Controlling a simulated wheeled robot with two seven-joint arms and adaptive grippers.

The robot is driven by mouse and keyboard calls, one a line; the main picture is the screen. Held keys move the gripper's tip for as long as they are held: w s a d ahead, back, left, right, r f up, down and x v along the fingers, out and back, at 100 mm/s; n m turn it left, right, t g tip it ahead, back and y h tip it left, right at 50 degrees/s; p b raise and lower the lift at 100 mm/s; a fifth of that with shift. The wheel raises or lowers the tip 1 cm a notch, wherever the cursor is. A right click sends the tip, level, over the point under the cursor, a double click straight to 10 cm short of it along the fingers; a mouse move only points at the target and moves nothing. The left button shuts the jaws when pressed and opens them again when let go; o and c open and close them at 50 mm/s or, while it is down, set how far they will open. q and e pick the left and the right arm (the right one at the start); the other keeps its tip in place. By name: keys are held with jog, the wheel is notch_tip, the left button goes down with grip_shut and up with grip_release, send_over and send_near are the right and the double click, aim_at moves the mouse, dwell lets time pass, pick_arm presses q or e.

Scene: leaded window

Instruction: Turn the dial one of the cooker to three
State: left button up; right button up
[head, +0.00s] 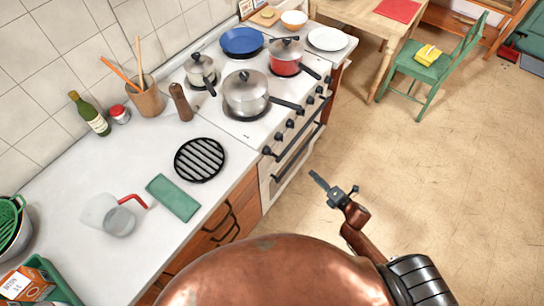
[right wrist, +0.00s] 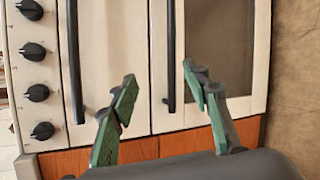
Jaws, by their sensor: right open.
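The white cooker (head: 262,127) stands against the tiled wall, with a row of black dials (head: 290,123) along its front edge. No numbers on the dials can be read, and I cannot tell which is dial one. In the right wrist view several dials (right wrist: 33,51) run down the left edge, beside the oven doors (right wrist: 110,70) and their black handles. My right gripper (head: 337,187) is open and empty in front of the cooker, apart from it. In the wrist view its green-padded fingers (right wrist: 160,82) are spread before the doors. My left gripper is not in view.
The counter (head: 75,195) holds a black trivet (head: 200,160), green cloth and jug. A green chair (head: 432,70) stands back right. The floor (head: 440,170) before the cooker is clear.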

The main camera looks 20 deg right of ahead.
jog(key=w+a+r+n+t+y+b, duration=0.1)
jog(key=w+a+r+n+y+b, duration=0.15)
jog(key=a+r+n+y, duration=0.5)
jog(key=n, duration=0.9)
send_near(268, 151)
jog(key=w+f, duration=0.1)
pick_arm(q)
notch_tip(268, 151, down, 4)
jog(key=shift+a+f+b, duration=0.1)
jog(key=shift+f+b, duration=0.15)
jog(key=shift+b, duration=0.1)
pick_arm(e)
jog(key=w+a+g, duration=0.1)
jog(key=w+a, duration=0.3)
jog(key=w, duration=0.2)
jog(key=shift+a+y, duration=0.3)
jog(key=shift+y, duration=0.05)
jog(key=shift+c, duration=0.2)
jog(key=c, duration=1.1)
